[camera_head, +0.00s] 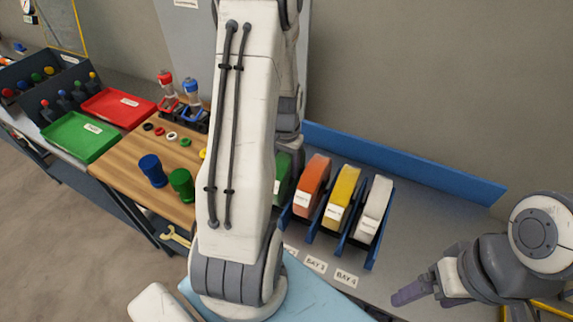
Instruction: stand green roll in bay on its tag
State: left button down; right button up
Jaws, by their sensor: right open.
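A green roll (284,172) with a white tag shows in a narrow strip beside the large white arm at the centre, at the left end of the blue rack (371,252). The arm hides most of it, so I cannot tell how it sits in its bay. Orange (312,183), yellow (342,197) and white (374,208) rolls stand in a row to its right, each with a white tag in front. My right gripper (407,294) is open and apart from the rack, at lower right. My left gripper is not visible.
Labels BAY 3 (315,263) and BAY 4 (346,279) lie before the rack. A blue cylinder (152,171) and a green cylinder (181,186) stand on the wooden board (119,173). Green (80,139) and red (117,108) trays lie left. Grey bench right of the rack is clear.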

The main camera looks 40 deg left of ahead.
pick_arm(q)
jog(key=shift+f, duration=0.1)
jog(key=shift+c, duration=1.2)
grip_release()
